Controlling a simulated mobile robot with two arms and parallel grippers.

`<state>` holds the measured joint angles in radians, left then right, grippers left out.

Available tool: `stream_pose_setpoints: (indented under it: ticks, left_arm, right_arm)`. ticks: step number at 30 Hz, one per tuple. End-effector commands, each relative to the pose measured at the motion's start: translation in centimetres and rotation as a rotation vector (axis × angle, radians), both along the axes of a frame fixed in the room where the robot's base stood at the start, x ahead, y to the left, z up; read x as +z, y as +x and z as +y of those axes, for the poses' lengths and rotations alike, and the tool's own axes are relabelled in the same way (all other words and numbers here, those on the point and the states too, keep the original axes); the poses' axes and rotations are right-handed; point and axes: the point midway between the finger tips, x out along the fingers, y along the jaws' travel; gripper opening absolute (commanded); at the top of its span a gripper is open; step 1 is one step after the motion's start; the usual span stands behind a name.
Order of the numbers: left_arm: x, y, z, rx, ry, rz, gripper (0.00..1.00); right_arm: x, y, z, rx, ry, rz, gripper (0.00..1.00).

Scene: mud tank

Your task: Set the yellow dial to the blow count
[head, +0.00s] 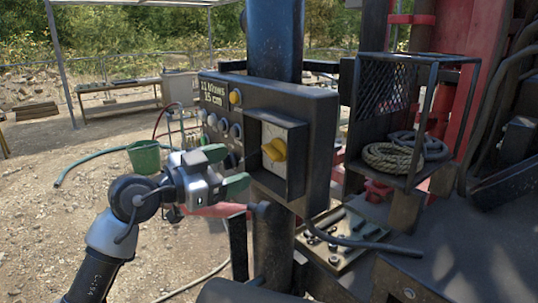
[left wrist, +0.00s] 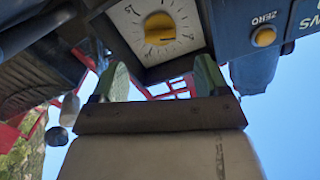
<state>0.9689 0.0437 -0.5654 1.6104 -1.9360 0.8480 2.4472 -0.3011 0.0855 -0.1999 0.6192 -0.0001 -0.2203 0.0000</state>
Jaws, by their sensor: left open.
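The yellow dial (head: 275,149) is a knob on a white, number-marked face in a dark box on the control panel (head: 322,110). In the left wrist view the dial (left wrist: 159,28) shows at the top with its scale around it; its exact setting is hard to read. The panel's display (head: 229,92) reads "11 blows 15 cm". My left gripper (head: 226,170) is open and empty, to the left of the dial and apart from it. In the left wrist view its green fingers (left wrist: 163,78) are spread, below the dial in the picture. My right gripper is not in view.
A yellow zero button (head: 235,97) and several grey knobs (head: 222,124) sit on the panel's left side. A wire-mesh basket (head: 398,95) with coiled rope (head: 392,156) stands right of it. A tray of small parts (head: 345,240) lies below. A green bucket (head: 144,157) stands behind my left arm.

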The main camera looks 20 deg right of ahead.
Motion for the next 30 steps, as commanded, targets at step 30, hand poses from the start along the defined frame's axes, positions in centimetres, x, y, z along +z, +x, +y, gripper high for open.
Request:
stream_pose_setpoints:
  ticks: [30]
  left_arm:
    - [0.0, 3.3, -9.0, -0.001, -0.002, 0.0, 0.63]
  right_arm:
    - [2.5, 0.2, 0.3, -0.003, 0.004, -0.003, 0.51]
